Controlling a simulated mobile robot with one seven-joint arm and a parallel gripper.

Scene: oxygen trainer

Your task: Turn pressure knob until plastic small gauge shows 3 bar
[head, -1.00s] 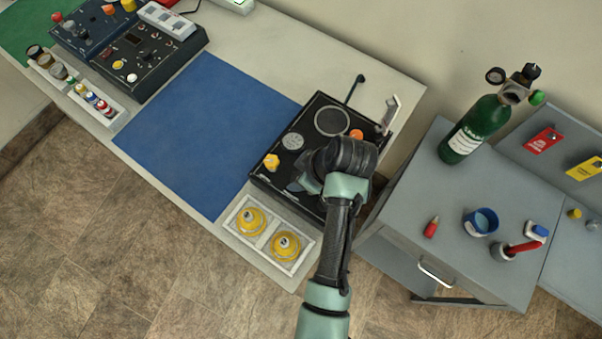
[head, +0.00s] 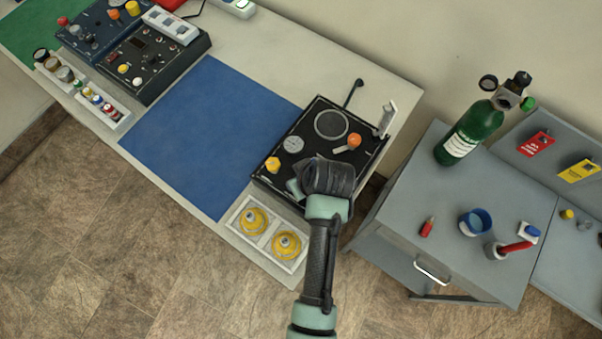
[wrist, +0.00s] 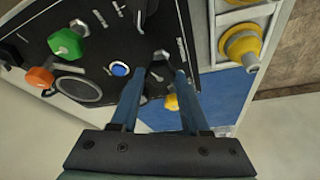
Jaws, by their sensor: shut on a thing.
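The black control panel (head: 312,112) lies at the right end of the table. My gripper (wrist: 161,74) reaches down onto it, with its blue fingers close about a small dark knob (wrist: 161,58) that is mostly hidden. In the head view my wrist hides the held knob. A pale round gauge (head: 292,144) sits on the panel, left of my wrist; its reading is too small to tell. A yellow knob (head: 272,164) lies near the panel's left edge and also shows beside my fingers in the wrist view (wrist: 171,102).
An orange knob (head: 355,141) and a round grille (head: 331,124) are further back on the panel. The wrist view shows a green knob (wrist: 65,43) and a blue button (wrist: 120,69). Two yellow domed pieces sit in a white tray (head: 240,220). The blue mat (head: 205,135) is clear.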

